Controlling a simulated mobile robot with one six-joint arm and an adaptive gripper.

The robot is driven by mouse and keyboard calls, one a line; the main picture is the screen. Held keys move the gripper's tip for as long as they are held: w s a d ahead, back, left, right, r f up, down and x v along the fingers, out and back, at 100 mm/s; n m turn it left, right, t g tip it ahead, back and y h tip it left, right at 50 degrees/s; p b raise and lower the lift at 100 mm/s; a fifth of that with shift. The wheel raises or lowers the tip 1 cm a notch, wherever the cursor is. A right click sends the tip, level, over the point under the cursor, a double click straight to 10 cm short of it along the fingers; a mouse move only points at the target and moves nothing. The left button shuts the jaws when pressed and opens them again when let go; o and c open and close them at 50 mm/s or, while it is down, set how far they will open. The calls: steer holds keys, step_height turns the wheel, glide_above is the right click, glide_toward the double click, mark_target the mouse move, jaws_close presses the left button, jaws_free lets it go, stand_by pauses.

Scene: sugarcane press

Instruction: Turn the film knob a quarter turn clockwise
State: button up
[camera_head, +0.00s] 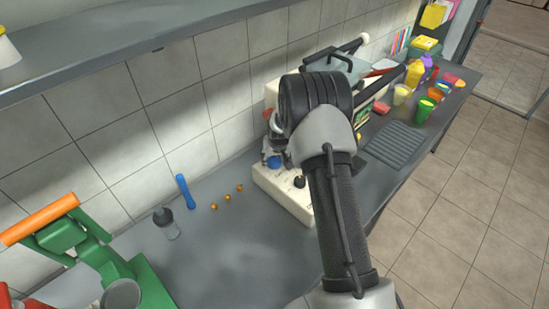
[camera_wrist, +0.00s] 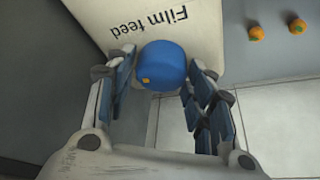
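The blue film knob (camera_wrist: 162,65) sits on a pale machine face beside the upside-down label "Film feed" (camera_wrist: 155,20). A small orange-yellow mark shows low on the knob's left side. My gripper (camera_wrist: 161,72) is at the knob, with one finger on its left and one on its right, set wide apart. The pads look very close to the knob; contact is not clear. In the head view the knob (camera_head: 274,162) shows at the left end of the white machine (camera_head: 285,193), below my gripper, which is partly hidden behind my arm.
A green press (camera_head: 130,278) stands at lower left. Cups (camera_head: 424,110) stand at right. A wall is behind.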

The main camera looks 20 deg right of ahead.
steer(key=shift+o, duration=1.3)
steer(key=shift+r, duration=0.15)
steer(key=shift+r, duration=0.3)
steer(key=v, duration=1.1)
steer(key=shift+s, duration=0.15)
steer(key=shift+a, duration=0.1)
